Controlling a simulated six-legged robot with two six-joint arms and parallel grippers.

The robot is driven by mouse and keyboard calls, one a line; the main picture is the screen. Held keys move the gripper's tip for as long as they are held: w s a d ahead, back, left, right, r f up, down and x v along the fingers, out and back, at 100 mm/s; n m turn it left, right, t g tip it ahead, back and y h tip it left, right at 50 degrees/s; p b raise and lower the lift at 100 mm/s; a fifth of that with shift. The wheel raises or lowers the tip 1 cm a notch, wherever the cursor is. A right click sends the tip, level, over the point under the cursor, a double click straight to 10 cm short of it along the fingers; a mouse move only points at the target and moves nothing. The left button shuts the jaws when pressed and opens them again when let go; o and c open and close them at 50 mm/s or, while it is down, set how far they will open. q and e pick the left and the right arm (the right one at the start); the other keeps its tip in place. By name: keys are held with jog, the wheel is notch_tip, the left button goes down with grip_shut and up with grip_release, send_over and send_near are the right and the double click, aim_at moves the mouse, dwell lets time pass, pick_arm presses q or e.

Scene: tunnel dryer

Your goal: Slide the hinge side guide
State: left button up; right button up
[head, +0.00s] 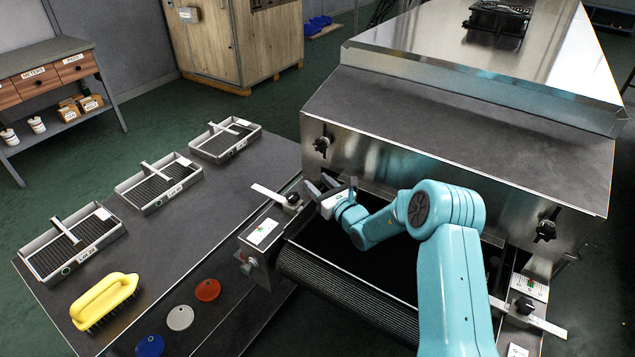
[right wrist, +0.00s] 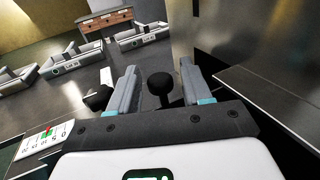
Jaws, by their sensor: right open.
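My right gripper (head: 332,187) is open at the left end of the dryer mouth. In the right wrist view its two grey fingers (right wrist: 160,90) stand on either side of a black round-headed knob (right wrist: 159,83), with gaps visible. The left guide has a black clamp knob (head: 293,200), a pale flat bar (head: 268,192) and a scale plate (head: 262,232). That clamp knob (right wrist: 98,98) is left of the fingers in the right wrist view. The right guide has a knob (head: 524,305), bar (head: 548,327) and scale (head: 530,288). I cannot tell which is hinge side. My left gripper is out of view.
The dark conveyor belt (head: 340,290) lies below my arm; the steel hood (head: 470,110) rises behind. A left table (head: 215,210) holds several trays, a yellow brush (head: 104,300) and red, white and blue discs. A black latch (head: 322,143) sits on the hood front.

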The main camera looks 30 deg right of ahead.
jog(key=shift+w, duration=0.35)
grip_shut()
jog(key=s, duration=0.1)
jog(key=s+d, duration=0.1)
jog(key=s, duration=0.1)
jog(key=s+d, duration=0.1)
jog(key=shift+s+r, duration=0.15)
jog(key=shift+s, duration=0.1)
jog(key=shift+w+a, duration=0.1)
grip_release()
